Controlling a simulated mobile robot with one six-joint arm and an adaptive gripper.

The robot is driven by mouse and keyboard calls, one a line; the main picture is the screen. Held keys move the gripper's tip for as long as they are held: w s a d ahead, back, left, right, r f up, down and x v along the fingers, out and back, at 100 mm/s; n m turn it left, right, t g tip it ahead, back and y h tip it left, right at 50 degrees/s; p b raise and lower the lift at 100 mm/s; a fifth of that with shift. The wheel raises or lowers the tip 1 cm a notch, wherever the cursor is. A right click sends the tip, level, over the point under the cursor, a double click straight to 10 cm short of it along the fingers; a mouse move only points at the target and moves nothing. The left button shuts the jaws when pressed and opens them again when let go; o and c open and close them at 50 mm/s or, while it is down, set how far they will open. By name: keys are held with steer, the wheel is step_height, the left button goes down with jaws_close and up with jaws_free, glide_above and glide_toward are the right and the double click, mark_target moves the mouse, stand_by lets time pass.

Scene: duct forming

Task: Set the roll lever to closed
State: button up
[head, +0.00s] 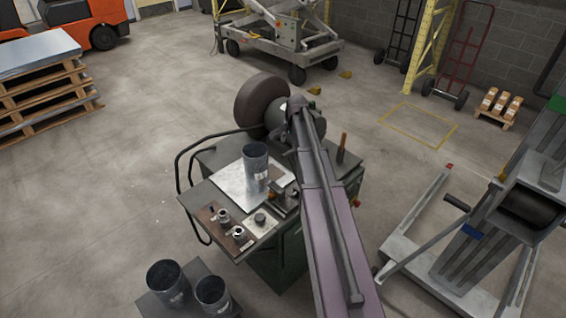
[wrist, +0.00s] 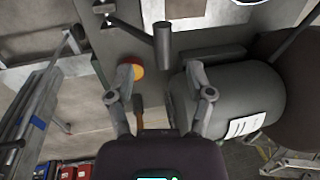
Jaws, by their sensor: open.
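A lever with a thin rod and a dark grey cylindrical grip (wrist: 163,45) shows in the wrist view, just beyond my fingertips. I take it to be the roll lever, but cannot be sure, nor read its setting. My gripper (wrist: 160,72) is open, its two fingers apart with nothing clearly held between them. A brown wooden handle (wrist: 140,112) shows lower down between the fingers, and it stands upright on the bench in the head view (head: 342,150). In the head view my purple arm hides my gripper and part of the machine.
A grey motor (wrist: 235,97) lies right of my gripper, beside a big brown disc (head: 261,104). A red-yellow button (wrist: 131,72) is near my left finger. A metal duct (head: 255,166) stands on the bench sheet. Two more ducts (head: 168,285) stand lower left. A lift (head: 500,225) stands right.

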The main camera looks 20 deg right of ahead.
mark_target(286, 155)
steer(key=shift+w+a+f+b, duration=0.1)
steer(key=shift+w+f+b, duration=0.15)
steer(key=shift+f+b, duration=1.05)
steer(key=shift+w+a+f+b, duration=0.1)
steer(key=shift+w+f+b, duration=0.15)
steer(key=shift+f+b, duration=1)
steer(key=shift+w+a+f+b, duration=0.1)
steer(key=shift+w+f+b, duration=0.15)
steer(key=shift+f+b, duration=1.05)
steer(key=shift+f, duration=0.15)
